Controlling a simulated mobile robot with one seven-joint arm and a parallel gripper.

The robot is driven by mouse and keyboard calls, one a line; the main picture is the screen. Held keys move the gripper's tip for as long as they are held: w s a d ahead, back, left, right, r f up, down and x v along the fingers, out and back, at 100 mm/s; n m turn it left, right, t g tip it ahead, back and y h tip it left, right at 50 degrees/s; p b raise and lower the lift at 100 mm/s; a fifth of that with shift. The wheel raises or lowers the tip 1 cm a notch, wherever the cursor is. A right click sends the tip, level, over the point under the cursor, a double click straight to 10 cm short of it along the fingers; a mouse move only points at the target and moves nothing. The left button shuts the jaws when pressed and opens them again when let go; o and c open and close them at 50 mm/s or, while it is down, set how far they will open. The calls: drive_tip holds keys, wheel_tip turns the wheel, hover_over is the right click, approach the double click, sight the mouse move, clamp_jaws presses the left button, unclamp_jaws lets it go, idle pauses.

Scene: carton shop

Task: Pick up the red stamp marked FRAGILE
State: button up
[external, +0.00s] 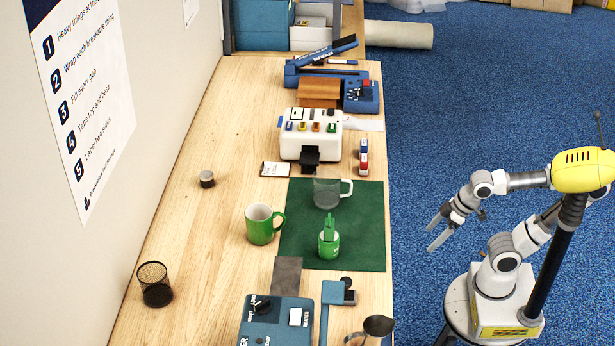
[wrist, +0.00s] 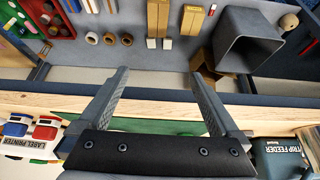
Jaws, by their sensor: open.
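Two small blocks with red, white and blue parts stand by the table's right edge in the external view. The nearer one (external: 364,165) and the farther one (external: 363,147) could be stamps. Small red-and-blue items (wrist: 45,130) also show at the left of the wrist view. My gripper (external: 433,235) is open and empty, off the table's right side over the blue floor. Its spread fingers (wrist: 160,78) show in the wrist view with nothing between them.
A green mat (external: 300,258) holds a glass mug (external: 327,195) and a green container (external: 329,243). A green mug (external: 260,225) stands at its left edge. A white label printer (external: 310,148) and blue devices stand behind.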

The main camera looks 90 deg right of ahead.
sight(356, 172)
drive_tip(key=w+d+r+m+t+h+p, duration=0.1)
drive_tip(key=w+d+r+p, duration=0.2)
drive_tip(key=d, duration=0.3)
drive_tip(key=w+d+r+m+t+h+p, duration=0.1)
drive_tip(key=w+d+r+m+p, duration=0.1)
drive_tip(key=w+d, duration=0.4)
drive_tip(key=w+d+r+m+t+h+p, duration=0.1)
drive_tip(key=w+d+r+m+h+p, duration=0.1)
drive_tip(key=w+d+r+p, duration=0.3)
drive_tip(key=shift+d+p, duration=0.6)
drive_tip(key=shift+p, duration=0.15)
drive_tip(key=d+n+t+p, duration=0.3)
drive_tip(key=d, duration=0.7)
drive_tip(key=shift+s+n+t+y+p, duration=0.9)
drive_tip(key=shift+s+n+y+p, duration=0.45)
drive_tip(key=shift+s+y, duration=1.1)
drive_tip(key=shift+h, duration=0.35)
drive_tip(key=b+x, duration=0.1)
drive_tip(key=x, duration=0.2)
drive_tip(key=b+x, duration=0.1)
drive_tip(key=x, duration=0.3)
drive_tip(key=f+b+x, duration=0.1)
drive_tip(key=x, duration=0.3)
drive_tip(key=shift+s, duration=0.2)
drive_tip(key=b+x, duration=0.2)
drive_tip(key=x, duration=0.2)
drive_tip(key=shift+f, duration=0.1)
drive_tip(key=shift+w+f, duration=0.1)
drive_tip(key=shift+w, duration=0.5)
drive_tip(key=c, duration=1.5)
